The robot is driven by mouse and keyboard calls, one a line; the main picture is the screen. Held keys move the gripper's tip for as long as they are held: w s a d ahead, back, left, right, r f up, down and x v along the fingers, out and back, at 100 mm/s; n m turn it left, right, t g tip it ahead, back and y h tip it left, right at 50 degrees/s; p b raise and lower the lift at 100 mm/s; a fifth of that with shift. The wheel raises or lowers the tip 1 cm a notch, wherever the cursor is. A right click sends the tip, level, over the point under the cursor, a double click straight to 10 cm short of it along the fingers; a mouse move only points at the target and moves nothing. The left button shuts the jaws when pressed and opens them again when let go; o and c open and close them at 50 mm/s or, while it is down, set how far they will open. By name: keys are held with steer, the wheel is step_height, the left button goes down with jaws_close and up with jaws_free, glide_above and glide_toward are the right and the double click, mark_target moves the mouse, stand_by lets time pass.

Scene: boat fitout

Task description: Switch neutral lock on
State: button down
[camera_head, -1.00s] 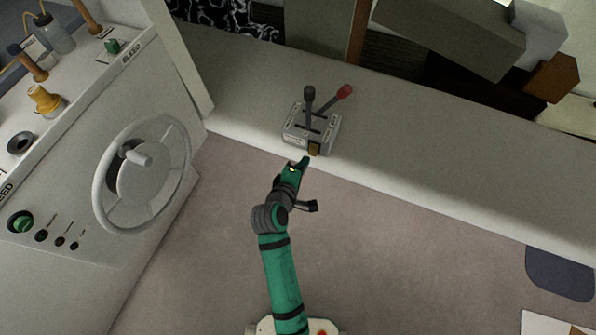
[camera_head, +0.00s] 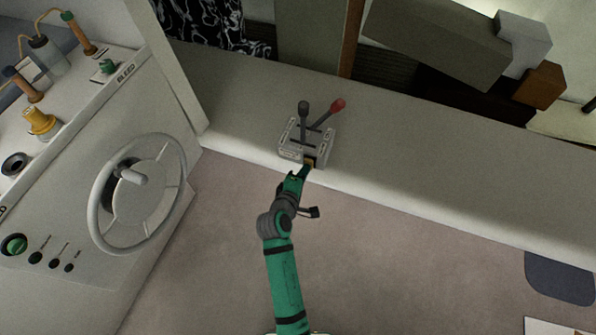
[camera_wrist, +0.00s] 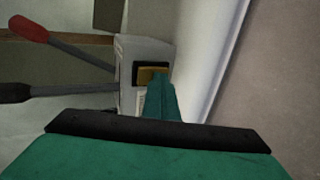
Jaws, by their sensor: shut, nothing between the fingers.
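The control box (camera_head: 293,148) is grey and sits on the white ledge, with a black-knobbed lever (camera_head: 304,110) and a red-knobbed lever (camera_head: 335,106) on top. A small yellow rocker in a black frame, the likely neutral lock switch (camera_head: 309,162), is on the box's near face. The switch also shows in the wrist view (camera_wrist: 149,73). My gripper (camera_head: 303,170) is shut and empty, with its tips at the switch. In the wrist view the fingertips (camera_wrist: 158,80) overlap the switch's lower right part; whether they touch it I cannot tell.
The white ledge (camera_head: 430,165) runs along the back, clear to the right of the box. A white console (camera_head: 60,190) with a steering wheel (camera_head: 95,205) stands at the left. Grey and brown boxes (camera_head: 440,40) lie beyond the ledge. The floor (camera_head: 400,270) is open.

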steer(key=shift+w, duration=0.15)
steer(key=shift+r, duration=0.1)
steer(key=shift+w+r, duration=0.1)
steer(key=shift+r, duration=0.95)
steer(key=shift+s+a+r, duration=0.15)
steer(key=shift+s+r, duration=0.1)
steer(key=shift+s, duration=0.15)
steer(key=v, duration=1.3)
steer(key=shift+f, duration=0.15)
